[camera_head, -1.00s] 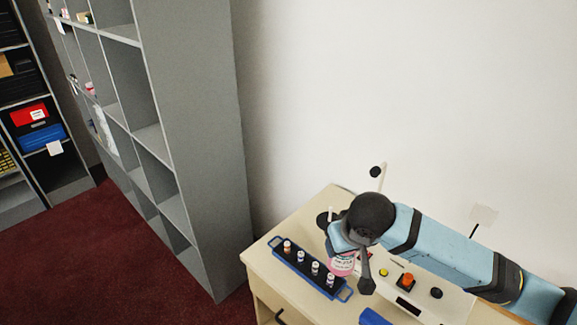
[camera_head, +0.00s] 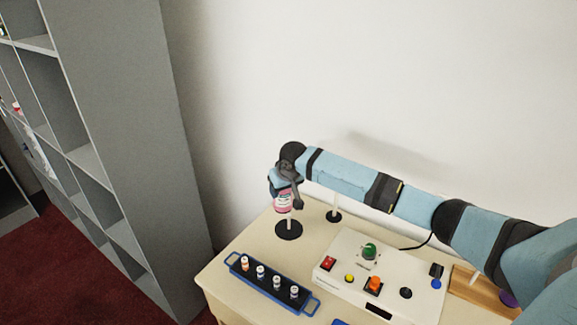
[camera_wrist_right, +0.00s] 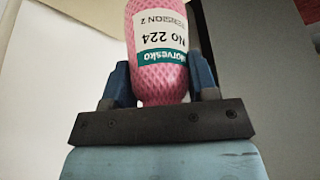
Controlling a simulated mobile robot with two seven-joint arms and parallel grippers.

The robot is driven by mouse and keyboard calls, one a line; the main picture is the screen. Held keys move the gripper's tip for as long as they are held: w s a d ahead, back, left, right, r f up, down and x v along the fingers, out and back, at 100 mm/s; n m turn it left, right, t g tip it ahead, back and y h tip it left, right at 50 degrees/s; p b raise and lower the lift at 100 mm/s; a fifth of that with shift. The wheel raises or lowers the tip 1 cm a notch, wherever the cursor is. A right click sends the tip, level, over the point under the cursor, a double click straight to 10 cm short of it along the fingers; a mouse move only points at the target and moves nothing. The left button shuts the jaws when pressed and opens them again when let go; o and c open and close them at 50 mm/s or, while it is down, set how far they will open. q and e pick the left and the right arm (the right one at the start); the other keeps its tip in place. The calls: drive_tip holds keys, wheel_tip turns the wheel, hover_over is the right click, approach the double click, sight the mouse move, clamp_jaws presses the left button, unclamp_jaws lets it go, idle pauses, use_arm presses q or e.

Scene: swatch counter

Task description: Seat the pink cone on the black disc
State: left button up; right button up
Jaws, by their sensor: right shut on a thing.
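The pink cone (camera_head: 283,202) with a white and teal label is in my right gripper (camera_head: 285,186), which is shut on it. In the right wrist view the cone (camera_wrist_right: 160,70) sits between the two blue fingers (camera_wrist_right: 162,85). The black disc (camera_head: 288,231) lies on the table with a pale upright peg (camera_head: 289,222). The cone is above the disc, at the peg's upper end and apart from the disc. I cannot tell whether the peg's tip is inside the cone. My left gripper is not in view.
A second dark disc with a post (camera_head: 333,216) stands behind, to the right. A control box (camera_head: 335,272) with buttons and a green knob is in front right. A blue-handled tray (camera_head: 306,303) with several small vials is at the front. A grey shelf (camera_head: 130,130) stands left.

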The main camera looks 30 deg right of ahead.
sight(289, 214)
drive_tip(key=shift+w+d+r+p, duration=0.1)
drive_tip(key=shift+d+r+p, duration=0.1)
drive_tip(key=shift+d, duration=0.25)
drive_tip(key=shift+w+d+r+p, duration=0.1)
drive_tip(key=shift+d+r, duration=0.05)
drive_tip(key=shift+d, duration=0.6)
drive_tip(key=shift+w+d+f, duration=0.1)
drive_tip(key=shift+f, duration=0.1)
drive_tip(key=shift+f+b, duration=0.6)
drive_tip(key=shift+b, duration=0.1)
drive_tip(key=shift+f+b, duration=0.7)
drive_tip(key=shift+b, duration=0.25)
drive_tip(key=shift+f+b, duration=0.7)
drive_tip(key=shift+b, duration=0.1)
drive_tip(key=shift+f, duration=1.2)
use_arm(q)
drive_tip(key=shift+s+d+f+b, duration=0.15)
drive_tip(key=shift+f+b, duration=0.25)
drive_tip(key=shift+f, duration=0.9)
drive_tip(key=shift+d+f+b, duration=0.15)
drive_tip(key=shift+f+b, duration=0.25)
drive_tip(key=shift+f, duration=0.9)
use_arm(e)
drive_tip(key=shift+f, duration=2.6)
